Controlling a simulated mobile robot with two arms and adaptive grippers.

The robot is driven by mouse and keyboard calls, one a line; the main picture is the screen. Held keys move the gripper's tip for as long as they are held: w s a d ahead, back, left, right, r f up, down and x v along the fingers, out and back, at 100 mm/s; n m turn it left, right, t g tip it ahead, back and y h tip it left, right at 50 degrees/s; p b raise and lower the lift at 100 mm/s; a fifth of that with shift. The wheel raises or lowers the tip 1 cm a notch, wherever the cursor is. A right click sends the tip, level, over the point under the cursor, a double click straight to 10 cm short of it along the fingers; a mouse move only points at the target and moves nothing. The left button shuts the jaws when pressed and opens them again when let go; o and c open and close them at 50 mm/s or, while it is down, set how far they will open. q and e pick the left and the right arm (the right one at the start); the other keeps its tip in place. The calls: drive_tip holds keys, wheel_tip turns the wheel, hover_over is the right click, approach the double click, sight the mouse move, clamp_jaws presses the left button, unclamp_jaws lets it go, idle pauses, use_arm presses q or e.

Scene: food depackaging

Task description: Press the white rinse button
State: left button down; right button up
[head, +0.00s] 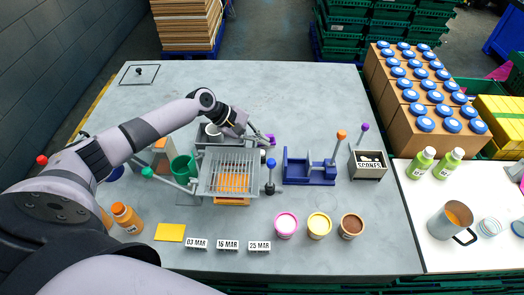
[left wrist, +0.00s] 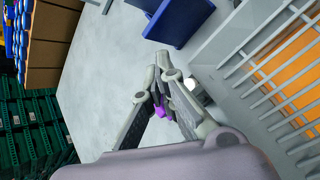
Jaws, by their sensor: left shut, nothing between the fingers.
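My left gripper (head: 262,139) reaches over the grey machine with the slatted rack (head: 215,170), at its back right corner. Its fingers are together with nothing held. The left wrist view shows the shut fingers (left wrist: 163,106) pointing down, with a purple patch at the tips. A small white rounded part (left wrist: 190,84), perhaps the white rinse button, shows beside the fingers, next to the grey rack (left wrist: 235,75). It is partly covered by a finger, and I cannot tell whether they touch. In the head view this part is not clearly visible. My right gripper is not in view.
A blue stand (head: 310,172) and a scones box (head: 368,165) stand right of the machine. A blue-knobbed lever (head: 270,178) is close by. Tubs, date cards and orange bottles (head: 127,218) are in front.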

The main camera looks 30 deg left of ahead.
use_arm(q)
drive_tip(key=shift+w+a+r+m+b, duration=0.1)
drive_tip(key=shift+m+b, duration=0.25)
drive_tip(key=shift+m, duration=0.2)
drive_tip(key=shift+w+a+r+m+b, duration=0.1)
drive_tip(key=shift+m+b, duration=0.25)
drive_tip(key=shift+m, duration=0.2)
drive_tip(key=s+a+r+m+b, duration=0.1)
drive_tip(key=m+b, duration=0.4)
drive_tip(key=m, duration=0.8)
drive_tip(key=s+a+r+m+g+y+b, duration=0.1)
drive_tip(key=a+r+m+b, duration=0.3)
drive_tip(key=m, duration=0.9)
wheel_tip(320, 180, up, 2)
drive_tip(key=shift+s+r+b, duration=0.1)
drive_tip(key=shift+s+b, duration=0.05)
drive_tip(key=shift+b, duration=0.6)
